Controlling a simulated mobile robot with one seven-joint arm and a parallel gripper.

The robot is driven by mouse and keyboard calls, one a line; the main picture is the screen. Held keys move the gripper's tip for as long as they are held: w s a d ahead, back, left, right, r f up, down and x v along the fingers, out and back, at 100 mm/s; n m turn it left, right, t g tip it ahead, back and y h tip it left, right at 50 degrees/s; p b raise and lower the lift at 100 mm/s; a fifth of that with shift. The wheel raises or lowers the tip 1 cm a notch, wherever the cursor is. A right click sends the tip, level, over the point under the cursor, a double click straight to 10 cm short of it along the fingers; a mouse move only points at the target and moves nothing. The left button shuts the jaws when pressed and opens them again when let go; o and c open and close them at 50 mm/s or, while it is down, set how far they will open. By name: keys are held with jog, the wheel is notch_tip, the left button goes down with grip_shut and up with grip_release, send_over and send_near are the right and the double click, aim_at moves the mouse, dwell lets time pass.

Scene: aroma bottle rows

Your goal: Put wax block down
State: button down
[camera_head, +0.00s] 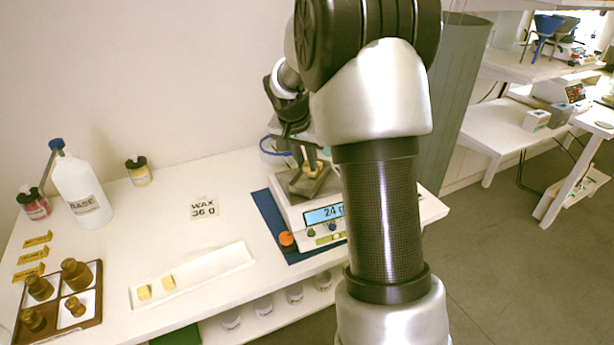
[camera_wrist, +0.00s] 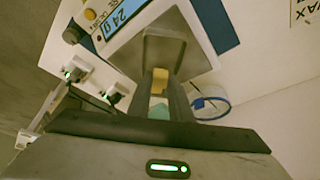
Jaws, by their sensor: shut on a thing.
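My gripper (camera_head: 311,165) is over the weighing pan (camera_head: 306,186) of the white scale (camera_head: 300,215) and is shut. In the wrist view, a pale yellow wax block (camera_wrist: 160,76) shows between the fingertips (camera_wrist: 162,90), in front of the grey pan (camera_wrist: 176,47). The wax also shows as a small yellow patch (camera_head: 313,171) at the fingers in the head view. I cannot tell whether the block touches the pan. The scale display (camera_head: 323,214) reads 24 g. Two more wax blocks (camera_head: 144,292) (camera_head: 168,283) lie in the white tray (camera_head: 215,274).
A card reading WAX 36 g (camera_head: 204,208) lies left of the scale, which is on a blue mat (camera_head: 264,205). A BASE bottle (camera_head: 80,190), a red jar (camera_head: 34,206), a yellow jar (camera_head: 138,171) and a divided box of brown bottles (camera_head: 94,272) stand at left.

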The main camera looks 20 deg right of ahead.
aim_at(316, 202)
notch_tip(316, 202, down, 4)
jog(key=shift+f+b, duration=0.1)
jog(key=shift+b, duration=0.3)
jog(key=shift+f, duration=0.15)
jog(key=c, duration=1.9)
grip_release()
